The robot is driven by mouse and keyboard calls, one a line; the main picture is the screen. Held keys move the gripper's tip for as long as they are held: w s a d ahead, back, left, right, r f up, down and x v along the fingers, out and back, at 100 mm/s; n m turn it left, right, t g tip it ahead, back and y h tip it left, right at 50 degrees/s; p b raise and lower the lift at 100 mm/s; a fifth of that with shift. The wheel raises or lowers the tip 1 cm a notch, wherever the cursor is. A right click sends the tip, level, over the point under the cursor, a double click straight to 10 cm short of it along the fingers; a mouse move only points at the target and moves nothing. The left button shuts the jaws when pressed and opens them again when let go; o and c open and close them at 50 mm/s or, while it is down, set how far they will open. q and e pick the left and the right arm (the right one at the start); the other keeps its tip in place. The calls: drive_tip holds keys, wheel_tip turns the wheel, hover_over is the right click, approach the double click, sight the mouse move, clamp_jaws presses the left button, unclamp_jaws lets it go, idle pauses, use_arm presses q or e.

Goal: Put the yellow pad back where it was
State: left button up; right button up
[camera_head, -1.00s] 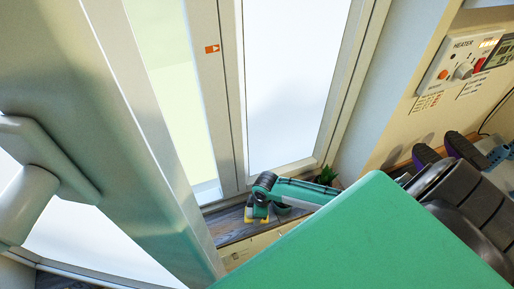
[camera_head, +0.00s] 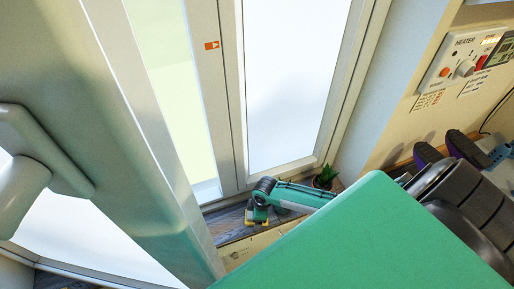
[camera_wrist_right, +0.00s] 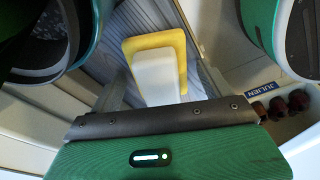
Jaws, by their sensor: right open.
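The yellow pad (camera_wrist_right: 180,52) shows in the right wrist view, with a white block (camera_wrist_right: 155,75) in front of it, over a grey ridged surface. My right gripper (camera_wrist_right: 162,92) is open, its grey fingers on either side of the white block; I cannot tell whether they touch it. In the head view my right gripper (camera_head: 257,215) is low by the window, above the wooden sill, with small yellow patches at its end that I cannot tell apart from the pad. My left gripper is not in view.
A small potted plant (camera_head: 326,177) stands just right of my right wrist. The window frame (camera_head: 232,100) rises behind. A heater panel (camera_head: 465,62) and dark shoes (camera_head: 462,145) are at the right. A JULIEN label (camera_wrist_right: 265,88) and dark red items (camera_wrist_right: 290,103) show in the wrist view.

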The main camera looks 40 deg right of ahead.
drive_tip(key=shift+r, duration=0.35)
wheel_tip(320, 180, up, 11)
drive_tip(key=s+d+p, duration=0.1)
drive_tip(key=p, duration=0.1)
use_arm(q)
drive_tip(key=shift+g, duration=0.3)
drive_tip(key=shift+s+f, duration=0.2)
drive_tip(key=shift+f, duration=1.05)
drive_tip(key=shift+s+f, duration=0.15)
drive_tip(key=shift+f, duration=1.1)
use_arm(e)
drive_tip(key=s+a+f+m, duration=0.2)
drive_tip(key=s+a+m, duration=0.2)
drive_tip(key=s, duration=0.3)
drive_tip(key=s+a+f+m+t, duration=0.1)
drive_tip(key=s+a+f+m, duration=0.2)
drive_tip(key=s, duration=0.5)
drive_tip(key=shift+a+m+h, duration=0.4)
drive_tip(key=shift+m, duration=0.5)
drive_tip(key=shift+s, duration=0.1)
